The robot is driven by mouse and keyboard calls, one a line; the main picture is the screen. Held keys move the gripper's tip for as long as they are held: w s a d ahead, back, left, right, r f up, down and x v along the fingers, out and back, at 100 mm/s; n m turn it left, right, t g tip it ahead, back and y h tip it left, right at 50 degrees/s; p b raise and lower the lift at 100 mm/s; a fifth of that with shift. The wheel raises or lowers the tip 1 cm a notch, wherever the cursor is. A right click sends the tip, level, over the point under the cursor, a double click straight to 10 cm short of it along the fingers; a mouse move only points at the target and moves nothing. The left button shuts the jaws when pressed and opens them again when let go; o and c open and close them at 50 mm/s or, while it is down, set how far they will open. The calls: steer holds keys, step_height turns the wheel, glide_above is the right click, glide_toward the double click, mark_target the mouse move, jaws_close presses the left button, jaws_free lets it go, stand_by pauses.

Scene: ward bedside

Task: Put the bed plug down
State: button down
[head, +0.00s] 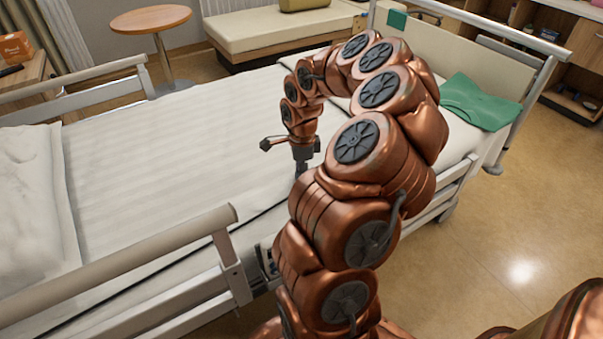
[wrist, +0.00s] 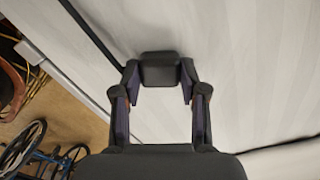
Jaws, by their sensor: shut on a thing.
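The bed plug looks like a dark grey block (wrist: 160,72) between my gripper's fingertips (wrist: 159,84) in the wrist view. My gripper is shut on it, with a finger on each side. In the head view my gripper (head: 303,152) points down over the near side of the bed (head: 150,140). There the plug is small and mostly lost against the dark fingers and my arm. The white sheet lies below it, and I cannot tell whether the plug touches it.
A bed rail (head: 120,255) runs along the near left side, and a green cloth (head: 478,100) lies at the bed's right end. A round table (head: 150,20) and a padded bench (head: 275,28) stand beyond. The middle of the sheet is clear.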

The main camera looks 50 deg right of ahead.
steer(key=c, duration=0.6)
jaws_free()
step_height(320, 180, up, 12)
steer(key=shift+r+p, duration=0.1)
steer(key=shift+p, duration=0.95)
stand_by(0.4)
